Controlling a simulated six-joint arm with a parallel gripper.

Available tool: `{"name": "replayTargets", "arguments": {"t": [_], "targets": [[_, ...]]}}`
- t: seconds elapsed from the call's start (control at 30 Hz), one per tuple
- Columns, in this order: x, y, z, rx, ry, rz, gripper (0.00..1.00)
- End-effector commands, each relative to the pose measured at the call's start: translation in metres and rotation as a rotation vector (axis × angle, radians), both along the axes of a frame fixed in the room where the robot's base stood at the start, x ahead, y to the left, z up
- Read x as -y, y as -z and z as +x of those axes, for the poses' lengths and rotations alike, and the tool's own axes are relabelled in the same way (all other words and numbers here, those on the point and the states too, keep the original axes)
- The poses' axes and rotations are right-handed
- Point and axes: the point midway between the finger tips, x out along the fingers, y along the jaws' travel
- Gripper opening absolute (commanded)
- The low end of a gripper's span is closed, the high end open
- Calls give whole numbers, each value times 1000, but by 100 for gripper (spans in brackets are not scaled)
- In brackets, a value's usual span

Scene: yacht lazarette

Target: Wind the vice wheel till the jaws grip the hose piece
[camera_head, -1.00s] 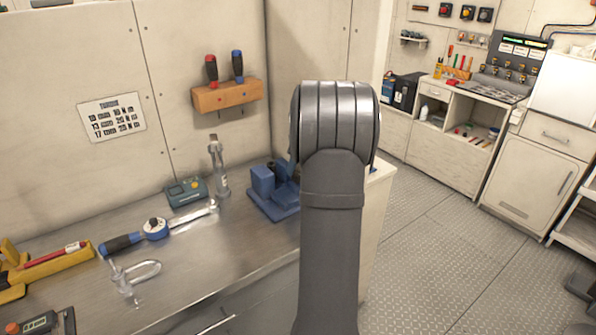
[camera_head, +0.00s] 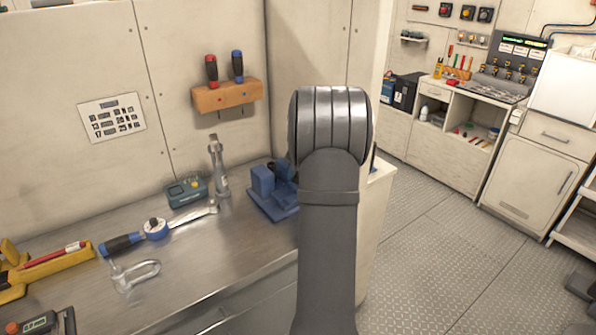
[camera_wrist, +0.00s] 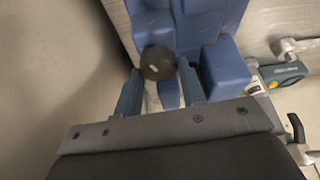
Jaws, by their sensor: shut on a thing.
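The blue vice (camera_head: 263,183) stands on the steel bench, partly hidden behind my arm in the head view. In the wrist view its blue body (camera_wrist: 200,22) fills the top middle, with a block-shaped part to the right. The dark round vice wheel (camera_wrist: 157,62) shows between the two fingers of my gripper (camera_wrist: 160,82), which is shut on it. In the head view my gripper is hidden behind my own arm. I cannot make out the hose piece or the gap between the jaws.
Left of the vice stand a grey upright tool (camera_head: 217,168) and a green-grey box (camera_head: 187,192). A blue-handled wrench (camera_head: 124,243) and a metal shackle (camera_head: 136,273) lie on the bench. A wooden rack (camera_head: 226,97) holds two screwdrivers above.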

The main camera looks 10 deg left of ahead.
Motion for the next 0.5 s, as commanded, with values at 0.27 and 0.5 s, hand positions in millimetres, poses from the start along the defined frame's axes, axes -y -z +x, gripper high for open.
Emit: {"name": "replayTargets", "arguments": {"t": [0.27, 0.5], "targets": [[-1, 0, -1, 0, 96, -1, 14], [-1, 0, -1, 0, 265, 0, 14]]}}
